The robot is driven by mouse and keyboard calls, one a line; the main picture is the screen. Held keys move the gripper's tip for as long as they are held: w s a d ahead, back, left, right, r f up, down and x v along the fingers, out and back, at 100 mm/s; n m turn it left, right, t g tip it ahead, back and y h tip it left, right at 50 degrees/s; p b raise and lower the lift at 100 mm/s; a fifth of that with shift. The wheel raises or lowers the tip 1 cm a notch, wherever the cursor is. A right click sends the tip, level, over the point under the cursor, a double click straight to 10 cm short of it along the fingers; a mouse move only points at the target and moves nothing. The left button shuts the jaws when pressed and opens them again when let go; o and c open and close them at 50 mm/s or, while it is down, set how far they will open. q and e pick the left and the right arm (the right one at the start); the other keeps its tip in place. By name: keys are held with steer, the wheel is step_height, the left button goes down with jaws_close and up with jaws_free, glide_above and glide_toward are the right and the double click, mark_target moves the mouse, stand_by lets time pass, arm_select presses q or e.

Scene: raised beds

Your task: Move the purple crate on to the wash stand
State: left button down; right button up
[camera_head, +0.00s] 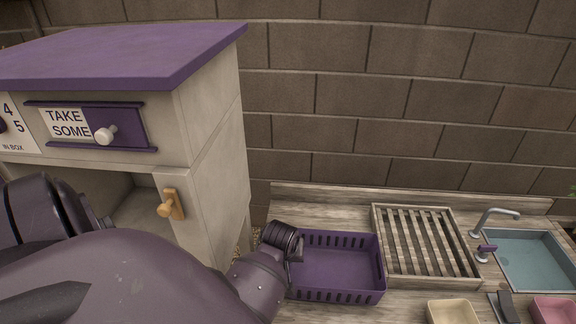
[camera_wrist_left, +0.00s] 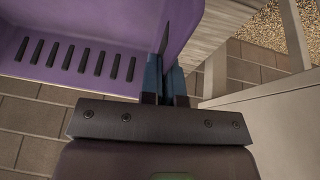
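The empty purple crate (camera_head: 338,268) has slotted walls and appears level over the left part of the wooden wash stand (camera_head: 318,202) in the head view. In the left wrist view the crate (camera_wrist_left: 80,25) fills the upper left, with paved floor visible below its wall. My left gripper (camera_head: 296,250) is at the crate's left wall. In the wrist view its fingers (camera_wrist_left: 165,78) close on either side of that wall's rim. The crate's underside is hidden, so I cannot tell whether it touches the stand. My right gripper is out of view.
A slatted wooden rack (camera_head: 425,240) lies just right of the crate. Further right are a blue sink (camera_head: 535,262) with a tap (camera_head: 490,215), a cream tub (camera_head: 452,312), a dark tool (camera_head: 505,306) and a pink tub (camera_head: 553,310). A purple-topped cabinet (camera_head: 210,130) stands left, before a block wall.

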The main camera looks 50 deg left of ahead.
arm_select(q)
steer(key=shift+f, duration=0.65)
steer(key=c, duration=1.4)
jaws_free()
steer(key=shift+o, duration=0.2)
steer(key=v, duration=1.2)
steer(key=shift+d, duration=0.1)
